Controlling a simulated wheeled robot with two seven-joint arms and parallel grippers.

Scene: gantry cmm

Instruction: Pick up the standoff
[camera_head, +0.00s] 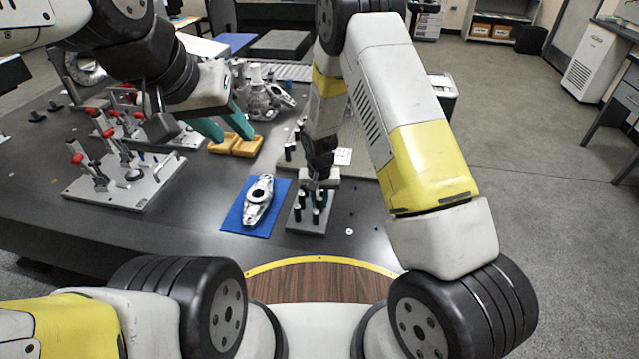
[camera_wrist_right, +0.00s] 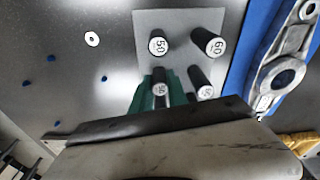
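Several black standoffs with white numbered tops stand upright on a grey plate (camera_head: 309,223), right of a blue mat. In the right wrist view, standoffs marked 50 (camera_wrist_right: 158,46) and 60 (camera_wrist_right: 208,42) stand clear of my fingers. My right gripper (camera_wrist_right: 160,95) points down at the plate, its green fingers on either side of another standoff (camera_wrist_right: 160,89). I cannot tell whether they touch it. In the head view, my right gripper (camera_head: 319,192) partly hides the standoffs.
A metal casting (camera_head: 259,199) lies on the blue mat (camera_head: 235,218) left of the standoff plate. A small white ring (camera_head: 349,231) lies right of the plate.

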